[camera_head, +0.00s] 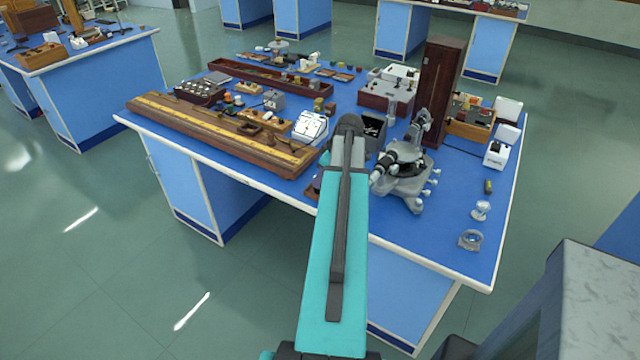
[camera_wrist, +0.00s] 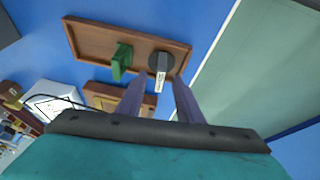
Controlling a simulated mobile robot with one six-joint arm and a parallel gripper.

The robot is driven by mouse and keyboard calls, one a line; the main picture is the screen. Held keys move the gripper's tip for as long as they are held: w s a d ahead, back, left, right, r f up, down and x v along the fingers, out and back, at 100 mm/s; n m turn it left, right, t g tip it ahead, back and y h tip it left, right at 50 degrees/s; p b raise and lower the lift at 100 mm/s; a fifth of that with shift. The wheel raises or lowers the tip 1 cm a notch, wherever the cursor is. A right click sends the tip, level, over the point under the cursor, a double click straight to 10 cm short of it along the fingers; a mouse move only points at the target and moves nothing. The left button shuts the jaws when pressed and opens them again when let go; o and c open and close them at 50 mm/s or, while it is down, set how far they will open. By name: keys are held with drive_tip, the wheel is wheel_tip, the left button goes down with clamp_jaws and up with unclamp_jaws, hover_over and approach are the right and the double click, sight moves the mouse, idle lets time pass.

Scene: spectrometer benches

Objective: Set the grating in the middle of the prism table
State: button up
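The spectrometer (camera_head: 405,185), grey with black tubes, stands on the blue bench right of my arm. Its prism table (camera_head: 408,168) is small in the view and I cannot make out its top clearly. In the wrist view a wooden tray (camera_wrist: 95,42) holds a green upright piece (camera_wrist: 122,62) and a dark round-based piece (camera_wrist: 157,62) with a pale upright part. I cannot tell for sure which is the grating. My gripper (camera_wrist: 160,97) is open and empty, its fingers apart near the tray. In the head view my arm hides the gripper.
A long wooden bench with a yellow scale (camera_head: 220,130) lies left of my arm. A tall dark wooden box (camera_head: 440,90) stands behind the spectrometer. A white-faced meter (camera_head: 311,127) is behind the tray. Small lenses (camera_head: 470,240) stand at the right front.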

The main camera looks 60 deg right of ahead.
drive_tip(key=shift+p+x, duration=0.3)
drive_tip(key=shift+x, duration=1)
clamp_jaws()
